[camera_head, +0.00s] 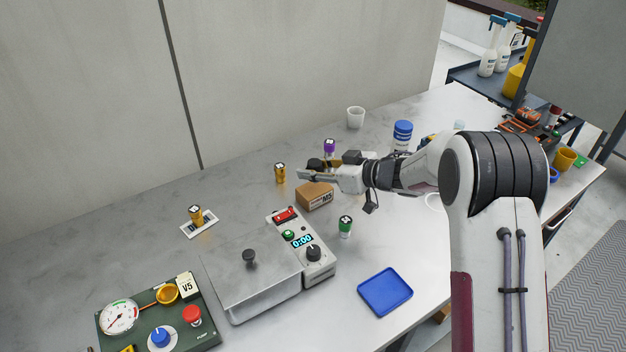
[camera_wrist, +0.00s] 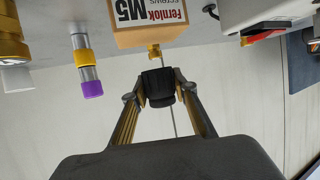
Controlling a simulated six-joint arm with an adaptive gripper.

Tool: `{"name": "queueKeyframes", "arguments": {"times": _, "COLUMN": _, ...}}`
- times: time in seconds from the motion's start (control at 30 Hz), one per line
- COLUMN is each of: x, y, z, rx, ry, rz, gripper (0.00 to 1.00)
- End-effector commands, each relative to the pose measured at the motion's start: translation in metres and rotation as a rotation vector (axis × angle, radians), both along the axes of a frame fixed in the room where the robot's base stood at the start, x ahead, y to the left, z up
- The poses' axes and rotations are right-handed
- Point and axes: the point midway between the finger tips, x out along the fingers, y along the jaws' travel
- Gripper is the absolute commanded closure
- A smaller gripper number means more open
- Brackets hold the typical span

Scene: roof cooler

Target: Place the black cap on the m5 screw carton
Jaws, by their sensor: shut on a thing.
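The black cap (camera_wrist: 158,84) is between my gripper's fingertips in the wrist view. My gripper (camera_wrist: 160,92) is shut on it. In the head view my gripper (camera_head: 304,175) reaches in from the right, close to the carton's upper back edge. The m5 screw carton (camera_head: 316,197) is a small brown box lying on the table, with a white M5 label. It also shows in the wrist view (camera_wrist: 150,36), upside down at the top and apart from the cap. The exact height of the cap over the carton cannot be told.
A gold canister (camera_head: 280,173) stands left of the carton, a purple-topped one (camera_head: 330,148) behind my gripper, and a green one (camera_head: 345,227) in front. A metal box with a timer panel (camera_head: 303,241) is at front left. A blue tray (camera_head: 385,292) lies at front right.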

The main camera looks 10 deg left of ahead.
Motion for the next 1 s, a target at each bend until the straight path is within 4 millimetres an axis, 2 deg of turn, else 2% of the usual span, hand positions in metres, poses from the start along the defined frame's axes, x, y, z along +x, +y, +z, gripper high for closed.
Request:
{"name": "queueKeyframes", "arguments": {"times": 0.23, "x": 0.0, "y": 0.0, "z": -0.006, "rx": -0.001, "ry": 0.001, "rz": 0.0, "gripper": 0.89}}
{"name": "queueKeyframes", "arguments": {"times": 0.53, "x": 0.0, "y": 0.0, "z": -0.035, "rx": -0.001, "ry": 0.001, "rz": 0.0, "gripper": 0.89}}
{"name": "queueKeyframes", "arguments": {"times": 1.0, "x": 0.0, "y": 0.0, "z": -0.039, "rx": 0.0, "ry": -0.001, "rz": 0.0, "gripper": 0.89}}
